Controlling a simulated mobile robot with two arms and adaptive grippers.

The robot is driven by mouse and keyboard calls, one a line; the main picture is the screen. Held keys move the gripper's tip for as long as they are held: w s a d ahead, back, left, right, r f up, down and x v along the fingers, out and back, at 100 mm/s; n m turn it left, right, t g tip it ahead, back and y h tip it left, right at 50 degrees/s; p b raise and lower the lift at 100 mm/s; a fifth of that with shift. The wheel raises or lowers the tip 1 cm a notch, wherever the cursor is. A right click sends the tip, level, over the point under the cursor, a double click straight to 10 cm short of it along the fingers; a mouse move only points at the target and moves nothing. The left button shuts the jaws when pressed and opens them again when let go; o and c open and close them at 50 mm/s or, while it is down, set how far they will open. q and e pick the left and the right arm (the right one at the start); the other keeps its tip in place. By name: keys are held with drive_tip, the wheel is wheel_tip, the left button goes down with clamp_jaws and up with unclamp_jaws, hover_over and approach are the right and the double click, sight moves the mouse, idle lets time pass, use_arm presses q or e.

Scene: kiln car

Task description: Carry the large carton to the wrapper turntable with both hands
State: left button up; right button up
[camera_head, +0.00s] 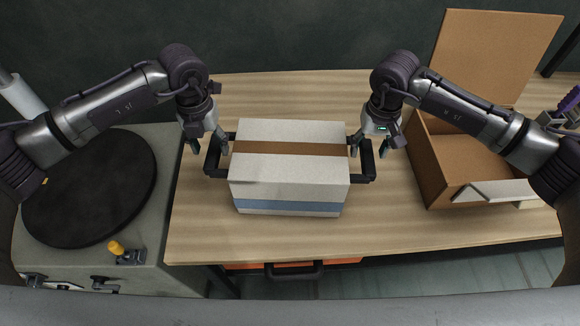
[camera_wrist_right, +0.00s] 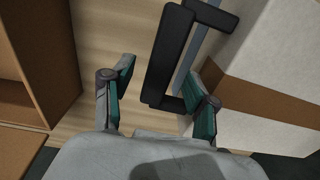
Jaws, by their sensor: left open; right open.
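The large carton (camera_head: 290,166) is white with a brown tape band on top and a blue stripe low on its front. It stands on the wooden table with a black handle on each side. My left gripper (camera_head: 207,146) is open at the left handle (camera_head: 212,158). My right gripper (camera_head: 370,148) is open at the right handle (camera_head: 367,160). In the right wrist view the right handle (camera_wrist_right: 167,55) shows between the open fingers (camera_wrist_right: 158,95), beyond their tips, with the carton (camera_wrist_right: 270,75) beside it. The wrapper turntable (camera_head: 90,188) is a round black disc at the left, empty.
An open brown box (camera_head: 432,165) with a raised lid (camera_head: 495,55) stands on the right of the table (camera_head: 400,235). A yellow-topped control (camera_head: 117,248) sits in front of the turntable. An orange drawer with a black handle (camera_head: 293,271) is below the table edge.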

use_arm(q)
drive_tip(key=shift+f, duration=1.5)
use_arm(e)
drive_tip(key=shift+f, duration=1.5)
use_arm(q)
clamp_jaws()
use_arm(e)
clamp_jaws()
use_arm(q)
drive_tip(key=shift+w+r, duration=0.2)
drive_tip(key=shift+r, duration=0.1)
use_arm(e)
drive_tip(key=shift+w+r, duration=0.2)
drive_tip(key=shift+r, duration=0.1)
